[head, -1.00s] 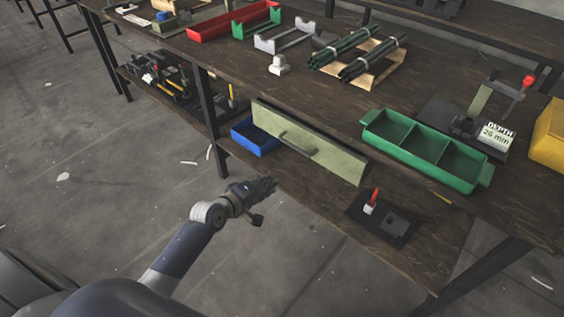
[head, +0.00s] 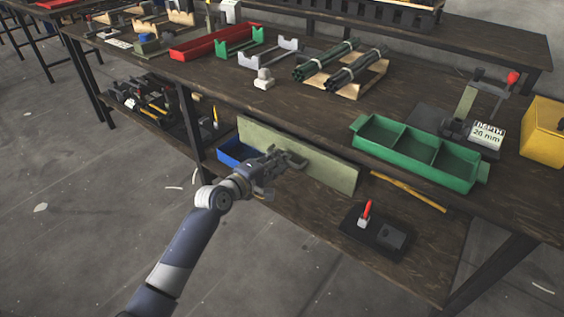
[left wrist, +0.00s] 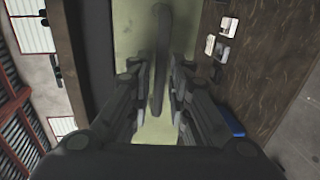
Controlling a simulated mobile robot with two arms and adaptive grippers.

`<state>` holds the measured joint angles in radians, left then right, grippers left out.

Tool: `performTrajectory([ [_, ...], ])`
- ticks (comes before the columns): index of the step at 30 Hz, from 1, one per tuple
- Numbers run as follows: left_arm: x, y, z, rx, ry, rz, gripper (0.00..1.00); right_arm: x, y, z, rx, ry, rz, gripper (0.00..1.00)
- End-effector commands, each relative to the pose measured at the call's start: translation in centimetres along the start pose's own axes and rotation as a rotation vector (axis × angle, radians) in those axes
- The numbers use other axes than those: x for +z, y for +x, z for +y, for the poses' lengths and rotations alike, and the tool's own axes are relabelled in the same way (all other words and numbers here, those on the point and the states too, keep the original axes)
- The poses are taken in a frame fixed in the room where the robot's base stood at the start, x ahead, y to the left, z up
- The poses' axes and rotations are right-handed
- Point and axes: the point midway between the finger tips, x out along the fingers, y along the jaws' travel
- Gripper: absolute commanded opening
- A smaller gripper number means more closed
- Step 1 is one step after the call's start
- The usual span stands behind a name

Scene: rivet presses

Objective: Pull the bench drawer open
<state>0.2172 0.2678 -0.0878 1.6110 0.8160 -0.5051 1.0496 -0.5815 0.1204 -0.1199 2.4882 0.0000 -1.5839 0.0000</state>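The bench drawer has a pale green front (head: 330,170) below the bench top and looks closed. Its grey bar handle (head: 296,160) is partly hidden by my left gripper (head: 283,160). In the left wrist view the handle (left wrist: 162,50) runs between the two fingers of my left gripper (left wrist: 160,85). The fingers are open, one on each side of the bar, with a narrow gap on both sides. The green drawer front (left wrist: 125,40) lies behind the handle. My right gripper is not in view.
A blue bin (head: 232,153) stands on the lower shelf, left of the drawer front. A black plate (head: 392,236) with a red-tipped part lies on the shelf at right. A green tray (head: 365,128) sits at the bench edge above. Floor in front is clear.

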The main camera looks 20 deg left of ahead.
Motion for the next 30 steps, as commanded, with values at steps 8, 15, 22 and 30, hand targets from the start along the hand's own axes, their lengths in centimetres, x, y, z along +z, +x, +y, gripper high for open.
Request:
performTrajectory([
  [8,-0.1,2.0,-0.1,0.0,0.001,0.001,0.18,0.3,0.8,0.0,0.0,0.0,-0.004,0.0],
  [15,0.0,2.1,0.0,0.0,0.001,0.001,0.18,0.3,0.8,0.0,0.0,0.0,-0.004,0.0],
  [22,-0.1,2.1,0.0,0.0,0.001,0.001,0.0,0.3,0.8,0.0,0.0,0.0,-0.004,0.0],
  [30,-0.1,1.8,-0.1,-0.002,0.002,0.002,0.0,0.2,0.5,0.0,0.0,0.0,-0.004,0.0],
])
